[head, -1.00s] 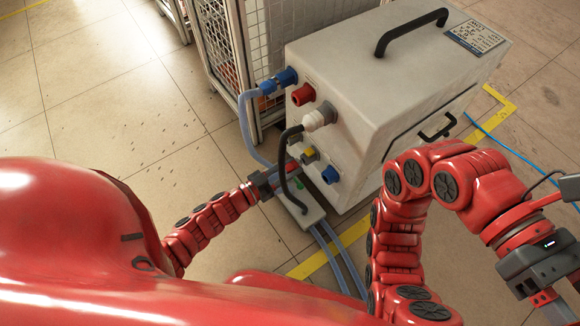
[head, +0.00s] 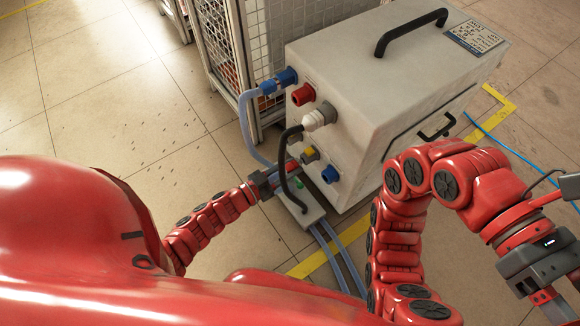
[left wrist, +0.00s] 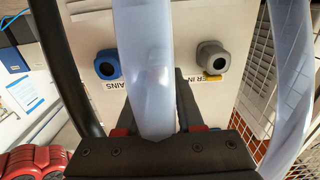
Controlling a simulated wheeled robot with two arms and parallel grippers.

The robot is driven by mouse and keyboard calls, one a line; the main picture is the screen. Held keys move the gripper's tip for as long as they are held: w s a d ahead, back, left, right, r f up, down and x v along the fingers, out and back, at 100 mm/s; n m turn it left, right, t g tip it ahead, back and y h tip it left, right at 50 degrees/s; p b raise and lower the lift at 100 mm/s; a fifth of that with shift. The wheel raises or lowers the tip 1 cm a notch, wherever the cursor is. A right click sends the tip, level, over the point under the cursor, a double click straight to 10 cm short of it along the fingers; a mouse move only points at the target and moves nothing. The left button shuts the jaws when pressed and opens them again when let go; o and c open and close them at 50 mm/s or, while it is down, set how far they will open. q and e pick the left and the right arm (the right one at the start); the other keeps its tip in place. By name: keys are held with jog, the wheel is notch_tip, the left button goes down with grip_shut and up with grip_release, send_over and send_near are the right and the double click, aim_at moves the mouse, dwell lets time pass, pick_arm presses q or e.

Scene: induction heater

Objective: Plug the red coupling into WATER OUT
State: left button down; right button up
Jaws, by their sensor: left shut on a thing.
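My left gripper (head: 266,183) is low in front of the grey heater box (head: 345,85), shut on the red coupling (head: 292,165), a small red piece at its jaws. A black cable partly hides it. In the left wrist view a translucent hose (left wrist: 145,60) runs down to the left jaws (left wrist: 160,128) and hides what they hold. A red port (head: 303,95) sits high on the box front, apart from the gripper. I cannot read its label. My right gripper (head: 543,295) is at the lower right edge, its fingertips not clear.
A blue coupling with a hose (head: 278,82) is at the box's upper left. A white plug (head: 318,118) holds the black cable. A yellow-marked port (head: 310,154) and a blue port (head: 329,174) are lower. A small grey unit (head: 302,212) lies below. A mesh cage (head: 225,50) stands behind.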

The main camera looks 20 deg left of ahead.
pick_arm(q)
jog(key=shift+p, duration=0.3)
jog(key=shift+w+d, duration=0.4)
jog(key=shift+w, duration=0.1)
dwell(0.5)
jog(key=shift+c, duration=2.3)
grip_release()
